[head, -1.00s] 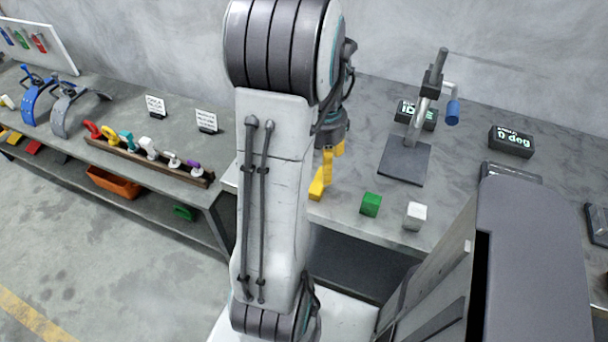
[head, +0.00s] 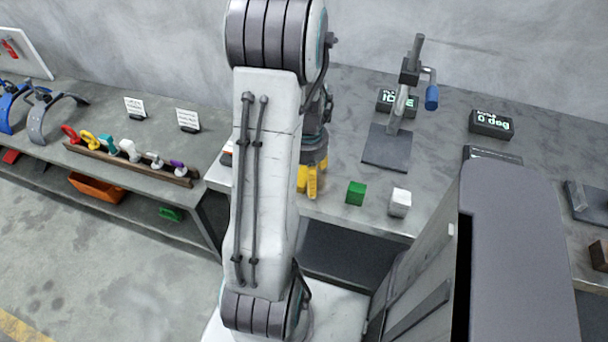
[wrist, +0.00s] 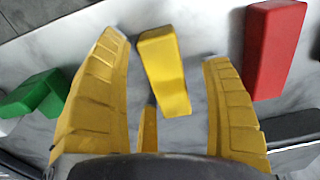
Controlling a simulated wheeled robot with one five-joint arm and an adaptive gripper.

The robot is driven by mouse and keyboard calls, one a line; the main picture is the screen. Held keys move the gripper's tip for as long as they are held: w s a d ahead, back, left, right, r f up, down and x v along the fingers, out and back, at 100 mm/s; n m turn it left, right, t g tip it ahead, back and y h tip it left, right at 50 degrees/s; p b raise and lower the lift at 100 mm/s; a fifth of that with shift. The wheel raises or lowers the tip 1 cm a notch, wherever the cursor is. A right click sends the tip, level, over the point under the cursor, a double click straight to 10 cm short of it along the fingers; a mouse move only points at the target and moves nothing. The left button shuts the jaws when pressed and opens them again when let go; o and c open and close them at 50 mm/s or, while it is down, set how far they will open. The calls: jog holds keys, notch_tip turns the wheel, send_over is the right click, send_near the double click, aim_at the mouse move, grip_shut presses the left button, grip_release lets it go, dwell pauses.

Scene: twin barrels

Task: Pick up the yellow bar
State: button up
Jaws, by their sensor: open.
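The yellow bar (wrist: 163,70) shows in the wrist view between my gripper's yellow fingers, on a pale marbled surface. My gripper (wrist: 163,50) is open, with a finger on either side of the bar and visible gaps between. A third yellow finger piece shows low, near the bar's lower left. In the head view my gripper (head: 312,182) points down over the near left part of the right-hand table (head: 340,212). The bar cannot be told apart from the yellow fingers there, and my arm hides part of that spot.
A red block (wrist: 274,50) lies right of the fingers and a green block (wrist: 38,95) left of them in the wrist view.

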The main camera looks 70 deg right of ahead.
jog(key=c, duration=1.4)
